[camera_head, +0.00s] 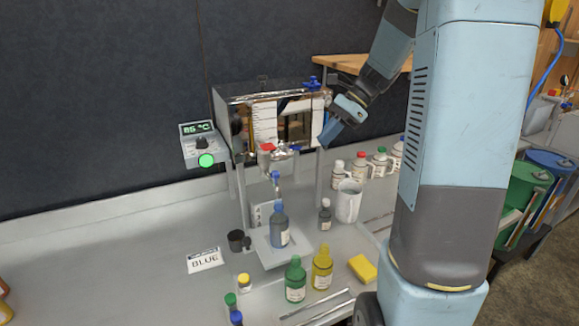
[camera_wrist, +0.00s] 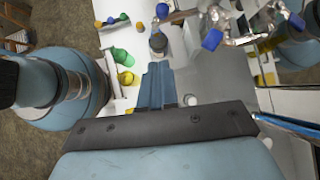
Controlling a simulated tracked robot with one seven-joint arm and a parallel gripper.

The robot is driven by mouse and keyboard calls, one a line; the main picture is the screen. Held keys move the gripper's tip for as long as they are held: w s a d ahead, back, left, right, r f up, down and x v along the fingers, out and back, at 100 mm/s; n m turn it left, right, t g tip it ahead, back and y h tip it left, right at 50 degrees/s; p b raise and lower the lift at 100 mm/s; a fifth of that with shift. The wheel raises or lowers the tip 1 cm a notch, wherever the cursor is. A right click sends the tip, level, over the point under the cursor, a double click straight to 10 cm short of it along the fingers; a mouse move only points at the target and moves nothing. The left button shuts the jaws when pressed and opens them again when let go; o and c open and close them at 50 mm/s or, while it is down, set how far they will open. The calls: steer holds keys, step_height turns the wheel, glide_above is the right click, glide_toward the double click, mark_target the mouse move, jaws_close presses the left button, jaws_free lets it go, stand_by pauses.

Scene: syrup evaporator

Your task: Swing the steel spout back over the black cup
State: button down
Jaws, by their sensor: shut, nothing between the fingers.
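The steel spout (camera_head: 277,188) hangs below the evaporator's front, with a blue piece near its upper part. In the head view its lower end appears above the blue bottle (camera_head: 280,232), to the right of the black cup (camera_head: 236,240). The cup stands upright on the bench and looks dark inside. My gripper (camera_head: 328,135) is shut and empty, in front of the evaporator's right side, apart from the spout. In the wrist view its blue fingers (camera_wrist: 156,88) lie together. Steel pipework (camera_wrist: 240,38) with blue parts shows at upper right there; which part is the spout is unclear.
The evaporator box (camera_head: 218,108) stands on legs at the back, with a red-handled valve (camera_head: 267,147). A green bottle (camera_head: 295,280), yellow bottle (camera_head: 322,267) and yellow sponge (camera_head: 363,268) are in front.

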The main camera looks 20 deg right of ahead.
steer(key=shift+w+d+f+m, duration=0.3)
steer(key=shift+w+d+m, duration=0.1)
steer(key=shift+w, duration=0.1)
steer(key=shift+a, duration=0.1)
steer(key=a+r+x, duration=0.2)
steer(key=x, duration=1.1)
steer(key=shift+a, duration=0.15)
